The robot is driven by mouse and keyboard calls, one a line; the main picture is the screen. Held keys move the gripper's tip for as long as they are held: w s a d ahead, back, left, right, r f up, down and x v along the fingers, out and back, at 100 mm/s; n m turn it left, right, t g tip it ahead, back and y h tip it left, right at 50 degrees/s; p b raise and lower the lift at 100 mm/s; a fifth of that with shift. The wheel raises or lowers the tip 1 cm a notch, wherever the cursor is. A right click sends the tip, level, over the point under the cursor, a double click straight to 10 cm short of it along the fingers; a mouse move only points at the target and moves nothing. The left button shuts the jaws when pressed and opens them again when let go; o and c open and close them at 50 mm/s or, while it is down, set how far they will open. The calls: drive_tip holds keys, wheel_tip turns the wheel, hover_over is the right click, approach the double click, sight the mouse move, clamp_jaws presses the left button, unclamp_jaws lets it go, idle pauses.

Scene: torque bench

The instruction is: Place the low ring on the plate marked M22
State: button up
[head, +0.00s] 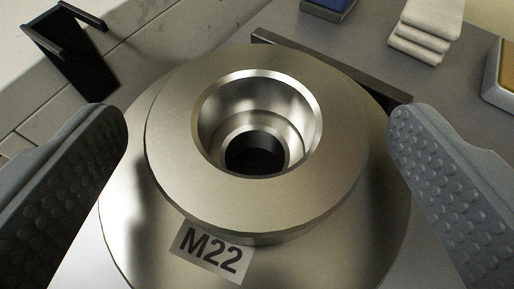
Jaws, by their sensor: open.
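A low, wide steel ring (175,130) with a stepped bore lies in the middle of the head view. It rests flat on a larger round steel plate (125,215). A label reading M22 (211,249) is on the plate at the front of the ring. My gripper (257,128) is open, with one grey dimpled finger on each side of the ring. Gaps show between both fingers and the ring. Through the bore a dark hole (256,153) shows. The ring hides the middle of the plate.
A black bracket (68,45) stands at the upper left by a pale stone-like ledge. A dark bar (330,65) runs behind the plate. Folded pale cloths (425,30), a blue box (327,8) and a tray edge (497,75) are at the back right.

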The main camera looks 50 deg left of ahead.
drive_tip(key=p+v, duration=0.3)
drive_tip(key=v, duration=0.8)
drive_tip(key=w+d+r+m+t+h, duration=0.35)
drive_tip(key=d+r, duration=0.45)
drive_tip(key=r, duration=0.4)
drive_tip(key=w+d+r+m+t+h, duration=0.2)
drive_tip(key=w+d+r+t+h, duration=0.15)
drive_tip(key=d+r, duration=0.65)
drive_tip(key=s+d+r+m+h, duration=0.1)
drive_tip(key=s+d+r+m, duration=0.1)
drive_tip(key=s+d+r, duration=0.3)
drive_tip(key=s+d+r+m+h, duration=0.1)
drive_tip(key=s+d+r+m, duration=0.1)
drive_tip(key=s+d+r, duration=0.4)
wheel_tip(320, 180, up, 5)
drive_tip(key=shift+s+r+g+h, duration=0.1)
drive_tip(key=shift+s+g+h, duration=0.3)
drive_tip(key=shift+s, duration=0.75)
